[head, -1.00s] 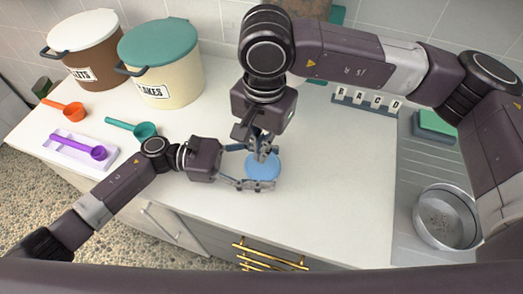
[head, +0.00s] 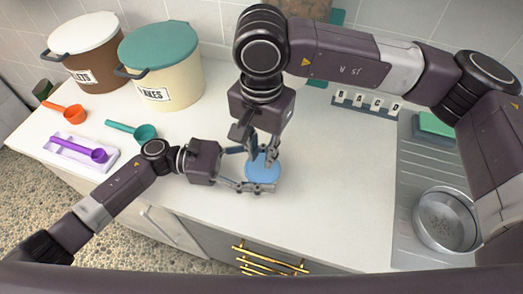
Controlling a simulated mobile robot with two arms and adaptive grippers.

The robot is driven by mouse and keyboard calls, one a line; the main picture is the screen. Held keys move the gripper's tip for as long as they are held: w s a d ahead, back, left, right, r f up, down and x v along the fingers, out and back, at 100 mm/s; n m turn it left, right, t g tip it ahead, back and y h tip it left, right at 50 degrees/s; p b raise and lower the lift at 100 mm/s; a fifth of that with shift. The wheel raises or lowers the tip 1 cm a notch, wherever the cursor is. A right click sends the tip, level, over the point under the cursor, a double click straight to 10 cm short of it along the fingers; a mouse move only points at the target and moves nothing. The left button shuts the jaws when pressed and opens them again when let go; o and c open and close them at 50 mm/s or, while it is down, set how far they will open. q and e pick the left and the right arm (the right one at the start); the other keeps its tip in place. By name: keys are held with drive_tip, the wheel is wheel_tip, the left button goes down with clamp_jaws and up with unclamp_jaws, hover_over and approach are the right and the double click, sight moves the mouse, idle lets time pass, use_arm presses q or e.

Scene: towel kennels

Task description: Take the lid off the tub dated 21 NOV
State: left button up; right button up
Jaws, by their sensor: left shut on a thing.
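A small tub with a round blue lid (head: 263,171) stands on the white counter at the middle of the head view. Its side and any date on it are hidden, so I cannot read 21 NOV. My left gripper (head: 259,184) is low at the tub, coming in from the left, and is shut on it. My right gripper (head: 262,155) points down right over the lid from above. Its fingers look spread, with blue lid showing between them; whether they touch the lid I cannot tell.
A cream bin with teal lid (head: 168,88) and a brown bin with white lid (head: 88,65) stand back left. Orange (head: 72,113), teal (head: 144,132) and purple (head: 95,154) scoops lie left. A metal bowl (head: 445,220) sits right. The front right counter is clear.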

sight(262, 169)
wheel_tip(262, 169, up, 12)
idle(0.4)
use_arm(q)
drive_tip(key=o, duration=1.8)
drive_tip(key=shift+c, duration=0.2)
drive_tip(key=a, duration=0.3)
drive_tip(key=w+a, duration=0.1)
drive_tip(key=a, duration=0.7)
drive_tip(key=shift+w+a, duration=0.2)
drive_tip(key=shift+a+r, duration=0.1)
drive_tip(key=shift+a, duration=0.2)
